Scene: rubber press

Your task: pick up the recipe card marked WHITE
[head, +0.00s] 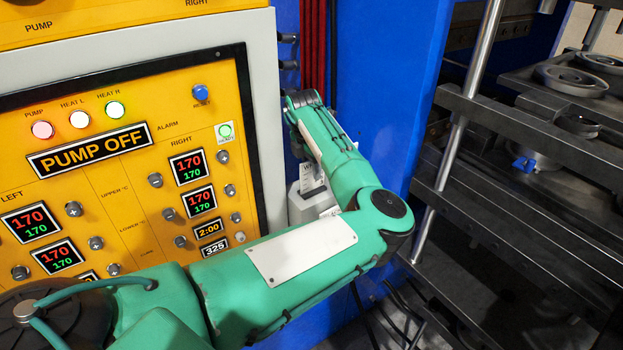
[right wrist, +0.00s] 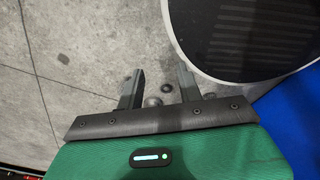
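A white card (head: 310,174) with a dark letter that looks like W shows in the head view, beside the yellow panel. It stands at the top of a pale grey holder (head: 305,207), partly hidden behind my green left arm. The rest of its marking is covered. My left arm reaches in from the left and bends back toward the card, its far end close above it. The left gripper's fingers are too hidden to read. In the right wrist view my right gripper (right wrist: 160,76) is open and empty, its two dark fingers apart above the floor.
The yellow control panel (head: 120,185) with lit displays and knobs fills the left. A blue column (head: 385,90) stands behind my arm. The dark press plates (head: 540,130) are at right. A round, grey-rimmed object (right wrist: 235,35) lies near my right gripper over the concrete floor (right wrist: 70,55).

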